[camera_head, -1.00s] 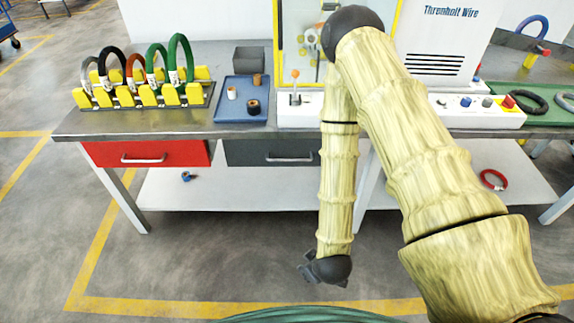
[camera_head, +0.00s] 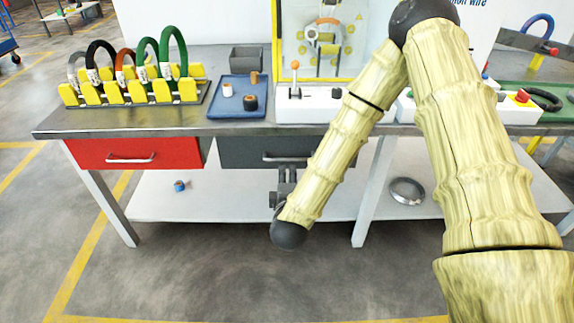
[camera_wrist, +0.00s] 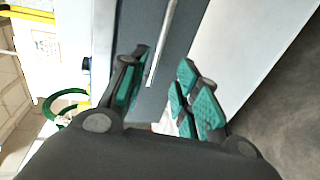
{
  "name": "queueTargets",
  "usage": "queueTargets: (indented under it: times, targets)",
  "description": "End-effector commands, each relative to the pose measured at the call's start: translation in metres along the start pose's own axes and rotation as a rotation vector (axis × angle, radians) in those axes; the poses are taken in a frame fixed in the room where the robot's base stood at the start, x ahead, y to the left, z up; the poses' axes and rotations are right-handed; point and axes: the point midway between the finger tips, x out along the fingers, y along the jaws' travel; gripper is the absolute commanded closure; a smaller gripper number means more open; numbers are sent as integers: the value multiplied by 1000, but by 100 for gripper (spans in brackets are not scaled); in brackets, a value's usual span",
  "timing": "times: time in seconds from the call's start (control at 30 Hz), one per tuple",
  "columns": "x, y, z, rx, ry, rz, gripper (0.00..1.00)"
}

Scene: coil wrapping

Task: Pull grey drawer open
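The grey drawer (camera_head: 235,152) is under the tabletop, right of the red drawer, and looks shut. Its bar handle (camera_head: 285,157) is partly behind my gripper in the head view. My gripper (camera_head: 287,172) points up at the drawer front just below the handle. In the wrist view my gripper (camera_wrist: 163,85) is open, with green-padded fingers on both sides. The grey drawer front (camera_wrist: 140,22) and the handle (camera_wrist: 160,45) show beyond the fingers there. The handle lines up with the gap between them. I cannot tell whether any finger touches it.
The red drawer (camera_head: 105,152) is shut. On the table (camera_head: 190,122) stand a coil rack (camera_head: 135,97), a blue tray (camera_head: 225,110) and a machine with a lever (camera_head: 310,108). The lower shelf (camera_head: 225,205) holds a small blue item and a grey ring (camera_head: 407,191).

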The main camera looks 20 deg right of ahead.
Motion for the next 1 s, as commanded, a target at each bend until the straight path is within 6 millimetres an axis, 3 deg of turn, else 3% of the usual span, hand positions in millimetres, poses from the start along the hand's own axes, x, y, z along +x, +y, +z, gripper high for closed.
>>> queueTargets:
  times: [0.27, 0.7, 1.0]
  targets:
    - [25, 2, 2, -9, -7, 9, 69]
    - [92, 2, 1, -9, -6, 7, 69]
    - [108, 3, 1, -10, -4, 7, 69]
